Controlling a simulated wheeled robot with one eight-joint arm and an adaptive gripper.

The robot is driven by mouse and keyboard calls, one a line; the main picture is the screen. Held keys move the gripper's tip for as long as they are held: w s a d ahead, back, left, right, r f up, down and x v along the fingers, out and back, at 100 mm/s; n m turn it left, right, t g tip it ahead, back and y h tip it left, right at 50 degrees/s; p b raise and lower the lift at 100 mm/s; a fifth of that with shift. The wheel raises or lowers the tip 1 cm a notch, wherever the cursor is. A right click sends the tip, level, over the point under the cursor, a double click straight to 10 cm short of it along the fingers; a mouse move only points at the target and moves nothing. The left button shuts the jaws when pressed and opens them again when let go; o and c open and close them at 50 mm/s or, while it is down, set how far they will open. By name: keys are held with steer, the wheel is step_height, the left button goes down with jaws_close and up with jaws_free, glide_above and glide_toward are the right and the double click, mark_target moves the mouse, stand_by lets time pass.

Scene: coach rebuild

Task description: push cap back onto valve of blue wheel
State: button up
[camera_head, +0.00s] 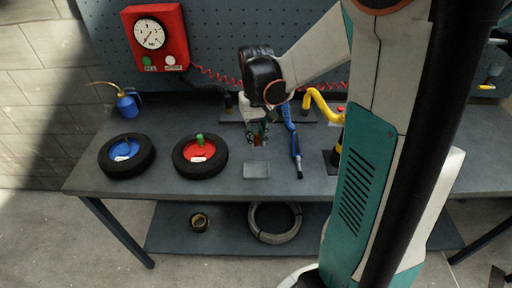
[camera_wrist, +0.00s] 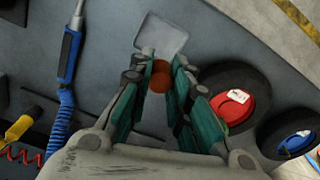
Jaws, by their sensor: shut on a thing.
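The blue wheel (camera_head: 124,150), a black tyre with a blue hub and a white label, lies flat at the left of the bench. In the wrist view it is at the lower right (camera_wrist: 296,146). Its valve is too small to make out. My gripper (camera_head: 257,141) is over the bench behind the small grey tray, well to the right of the blue wheel. In the wrist view its teal fingers (camera_wrist: 158,78) are shut on a small orange-brown round cap (camera_wrist: 158,84), held above the bench.
A red wheel (camera_head: 201,157) with a green piece standing on it lies between my gripper and the blue wheel. The grey tray (camera_head: 256,170) looks empty. A blue air tool (camera_head: 294,150) is to the right, a blue oil can (camera_head: 128,104) at the back left.

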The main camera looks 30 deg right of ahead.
mark_target(256, 135)
step_height(256, 135, up, 7)
steer(key=shift+f+p, duration=0.1)
steer(key=shift+p, duration=0.65)
step_height(256, 135, up, 5)
steer(key=p, duration=0.3)
steer(key=shift+f, duration=0.1)
